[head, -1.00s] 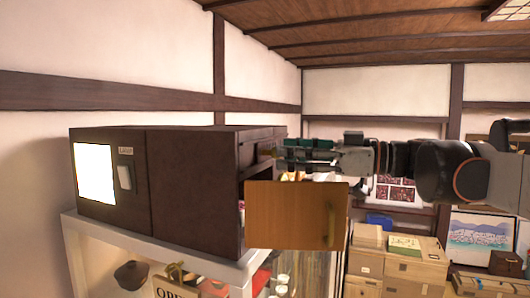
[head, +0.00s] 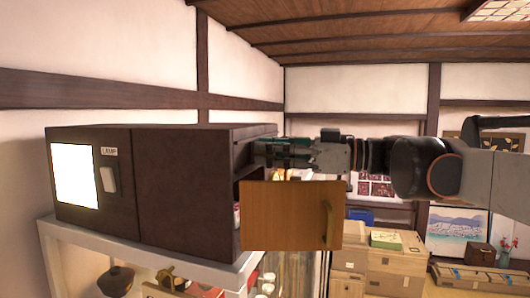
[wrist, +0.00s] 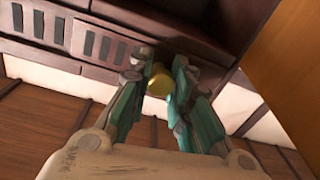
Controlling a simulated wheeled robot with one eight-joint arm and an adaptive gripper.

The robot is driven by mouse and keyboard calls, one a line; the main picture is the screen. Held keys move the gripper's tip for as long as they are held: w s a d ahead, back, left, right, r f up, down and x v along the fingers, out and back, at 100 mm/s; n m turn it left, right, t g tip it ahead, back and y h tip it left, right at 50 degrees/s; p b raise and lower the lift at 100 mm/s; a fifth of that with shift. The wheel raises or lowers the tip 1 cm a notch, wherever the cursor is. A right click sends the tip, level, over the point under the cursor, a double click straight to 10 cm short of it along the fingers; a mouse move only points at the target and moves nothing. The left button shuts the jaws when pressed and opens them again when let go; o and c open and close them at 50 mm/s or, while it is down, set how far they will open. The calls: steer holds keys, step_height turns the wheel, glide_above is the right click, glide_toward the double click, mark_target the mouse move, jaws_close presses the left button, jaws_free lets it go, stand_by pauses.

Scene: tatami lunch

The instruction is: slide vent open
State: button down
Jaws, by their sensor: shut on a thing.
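A dark brown cabinet (head: 185,190) stands on a white-topped display case in the head view. The vent (wrist: 90,40), a dark panel with a row of slots, shows at the upper left of the wrist view. A small brass knob (wrist: 160,84) sits beside the slots, between the fingers. My gripper (wrist: 164,86) is shut on this knob. In the head view my gripper (head: 262,151) reaches in from the right to the cabinet's upper front. The vent and knob cannot be made out there.
A wooden door (head: 288,215) stands open below my gripper; its surface (wrist: 290,60) also fills the right of the wrist view. The white display case (head: 235,270) is underneath. Wooden boxes (head: 375,262) are stacked behind at the right.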

steer(key=s, duration=0.1)
steer(key=s+a, duration=0.1)
steer(key=s, duration=0.1)
steer(key=shift+w+f, duration=0.1)
steer(key=shift+w, duration=0.05)
steer(key=c, duration=1.7)
jaws_free()
steer(key=shift+o, duration=1.4)
steer(key=shift+s, duration=0.3)
steer(key=shift+w, duration=0.2)
step_height(320, 180, up, 10)
